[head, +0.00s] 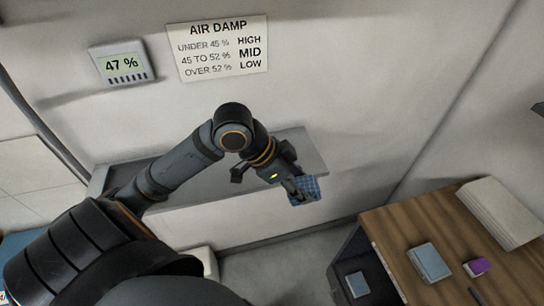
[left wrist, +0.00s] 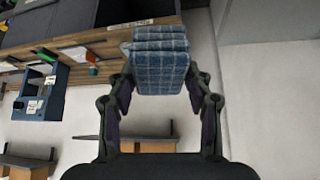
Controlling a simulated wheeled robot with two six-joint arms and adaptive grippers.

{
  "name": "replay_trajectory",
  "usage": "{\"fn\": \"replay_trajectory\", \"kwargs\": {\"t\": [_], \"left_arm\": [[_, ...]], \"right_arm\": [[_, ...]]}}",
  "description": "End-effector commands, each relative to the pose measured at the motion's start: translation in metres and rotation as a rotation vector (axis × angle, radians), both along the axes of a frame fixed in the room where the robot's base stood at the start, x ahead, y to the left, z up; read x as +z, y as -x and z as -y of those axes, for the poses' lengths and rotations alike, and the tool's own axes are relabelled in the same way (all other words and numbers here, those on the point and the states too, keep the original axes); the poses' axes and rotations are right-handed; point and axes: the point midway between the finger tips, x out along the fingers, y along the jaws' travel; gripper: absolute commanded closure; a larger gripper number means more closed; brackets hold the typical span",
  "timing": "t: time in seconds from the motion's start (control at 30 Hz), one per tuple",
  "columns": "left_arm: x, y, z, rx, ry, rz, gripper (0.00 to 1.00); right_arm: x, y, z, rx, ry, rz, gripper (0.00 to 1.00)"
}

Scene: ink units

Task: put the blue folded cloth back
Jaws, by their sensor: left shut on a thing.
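The blue folded cloth (head: 307,188) has a check pattern and is held in the air in front of the wall. It shows large in the left wrist view (left wrist: 160,62), between the two fingers. My left gripper (head: 296,189) is shut on it; its fingers also show in the left wrist view (left wrist: 160,88). A grey wall shelf (head: 310,152) is behind my left arm, which hides part of it. My right gripper is in neither view.
A wall meter (head: 122,63) reads 47 %. A sign (head: 217,48) headed AIR DAMP lists 45 to 52 % as MID. A wooden-topped desk (head: 405,215) at right bears a pale stack (head: 500,212), a light blue block (head: 429,263) and a purple item (head: 480,266).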

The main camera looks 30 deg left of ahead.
Motion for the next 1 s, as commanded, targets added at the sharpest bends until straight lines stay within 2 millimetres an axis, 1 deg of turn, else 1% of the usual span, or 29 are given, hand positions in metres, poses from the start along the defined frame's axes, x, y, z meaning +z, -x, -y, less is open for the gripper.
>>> {"fn": "replay_trajectory", "kwargs": {"t": [0.03, 0.1, 0.3, 0.4, 0.5, 0.57, 0.67, 0.93, 1.0], "left_arm": [[0.009, -0.004, -0.008, 0.059, -0.022, -0.015, 0.74], [0.018, -0.007, -0.024, 0.165, -0.06, -0.053, 0.74], [0.044, -0.008, -0.066, 0.463, -0.129, -0.149, 0.74], [0.051, -0.009, -0.077, 0.543, -0.137, -0.183, 0.74], [0.052, -0.008, -0.08, 0.564, -0.141, -0.195, 0.74], [0.05, -0.01, -0.081, 0.564, -0.14, -0.197, 0.74], [0.043, -0.023, -0.091, 0.566, -0.141, -0.199, 0.74], [0.013, -0.084, -0.134, 0.564, -0.136, -0.203, 0.74], [-0.007, -0.093, -0.141, 0.562, -0.135, -0.205, 0.74]], "right_arm": [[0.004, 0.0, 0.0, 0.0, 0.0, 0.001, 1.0], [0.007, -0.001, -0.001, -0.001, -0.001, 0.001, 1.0], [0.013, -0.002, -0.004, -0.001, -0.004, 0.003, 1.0], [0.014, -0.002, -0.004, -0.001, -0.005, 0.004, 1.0], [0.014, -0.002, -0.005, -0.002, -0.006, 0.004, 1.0], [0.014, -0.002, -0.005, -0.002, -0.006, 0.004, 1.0], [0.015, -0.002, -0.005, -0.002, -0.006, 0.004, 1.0], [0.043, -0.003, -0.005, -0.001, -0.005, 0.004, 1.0], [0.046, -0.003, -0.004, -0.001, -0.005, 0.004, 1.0]]}}
